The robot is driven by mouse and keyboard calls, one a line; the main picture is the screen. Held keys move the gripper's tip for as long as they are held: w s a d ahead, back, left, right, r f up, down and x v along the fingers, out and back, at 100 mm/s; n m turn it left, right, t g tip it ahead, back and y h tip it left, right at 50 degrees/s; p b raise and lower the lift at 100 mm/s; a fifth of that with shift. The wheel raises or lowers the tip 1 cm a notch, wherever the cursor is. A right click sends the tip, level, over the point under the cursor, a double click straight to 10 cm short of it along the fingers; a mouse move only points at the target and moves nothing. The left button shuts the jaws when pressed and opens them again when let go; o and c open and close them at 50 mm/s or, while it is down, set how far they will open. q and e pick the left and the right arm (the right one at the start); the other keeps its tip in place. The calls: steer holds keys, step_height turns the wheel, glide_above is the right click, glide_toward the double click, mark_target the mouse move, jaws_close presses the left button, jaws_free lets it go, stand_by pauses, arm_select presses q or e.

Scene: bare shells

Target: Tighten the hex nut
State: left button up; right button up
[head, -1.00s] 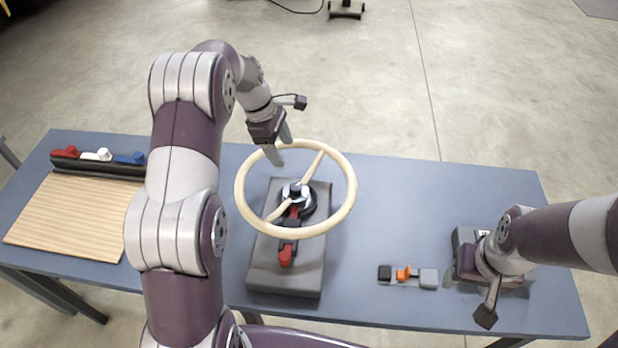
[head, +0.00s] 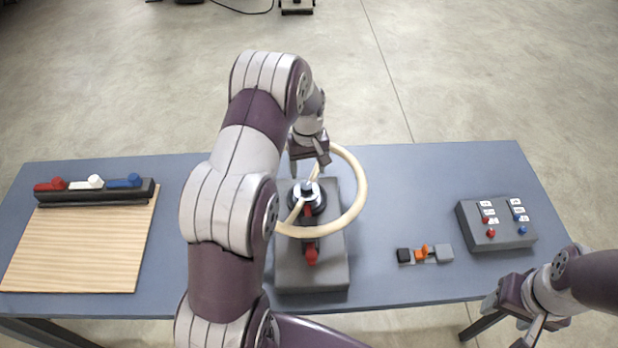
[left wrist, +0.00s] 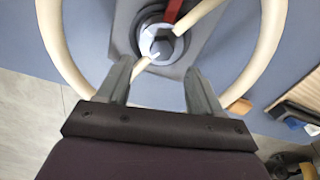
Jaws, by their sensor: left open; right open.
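The hex nut (head: 307,187) sits at the hub of a cream ring wheel (head: 361,191) on a grey block (head: 313,277). A wheel spoke (left wrist: 141,68) runs between the fingertips. My left gripper (head: 309,168) is open and empty above the far part of the wheel; it also shows in the left wrist view (left wrist: 158,75). My right gripper (head: 505,325) is open, off the table's front right edge. My left arm hides part of the wheel's left side.
A red-tipped handle (head: 311,254) lies on the block in front of the nut. A button box (head: 478,238) stands at the right, with a small orange slider piece (head: 424,252) left of it. A wooden board (head: 80,245) and a rack with red, white and blue pieces (head: 95,195) are at the left.

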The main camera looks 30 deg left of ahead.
mark_target(306, 185)
arm_select(q)
steer(key=f, duration=0.3)
steer(key=f+p, duration=0.1)
steer(key=f, duration=0.2)
steer(key=shift+s+a+p, duration=0.1)
steer(key=shift+a+p, duration=0.1)
steer(key=shift+p, duration=0.1)
steer(key=shift+d+f, duration=0.1)
steer(key=shift+f, duration=0.2)
steer(key=c, duration=1.1)
